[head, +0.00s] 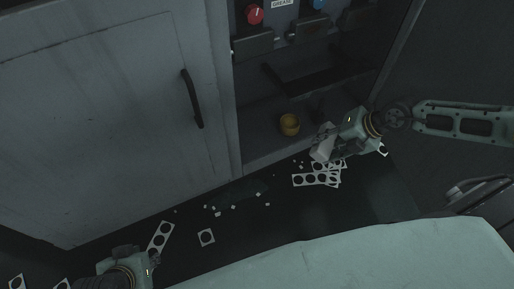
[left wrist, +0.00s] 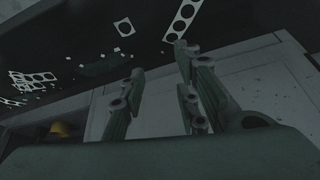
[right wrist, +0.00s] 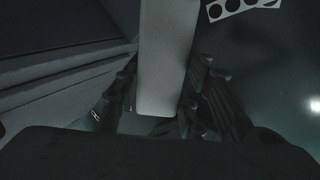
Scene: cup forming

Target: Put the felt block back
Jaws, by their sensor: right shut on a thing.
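My right gripper (head: 328,143) is shut on the felt block (head: 322,150), a pale block, above the dark floor in front of the machine's open recess. In the right wrist view the felt block (right wrist: 165,65) shows as a long pale bar between the fingers of the right gripper (right wrist: 165,100). Its far end runs out of the top of that view. My left gripper (left wrist: 160,75) shows spread fingers with nothing between them in the left wrist view. In the head view it is at the bottom left, its fingers mostly hidden.
A yellow cup (head: 289,125) stands in the recess. White punched sheets (head: 316,180) and small scraps lie on the dark surface. A grey door with a black handle (head: 192,98) is at left. A red knob (head: 254,14) is above the recess. A pale surface (head: 350,262) fills the front.

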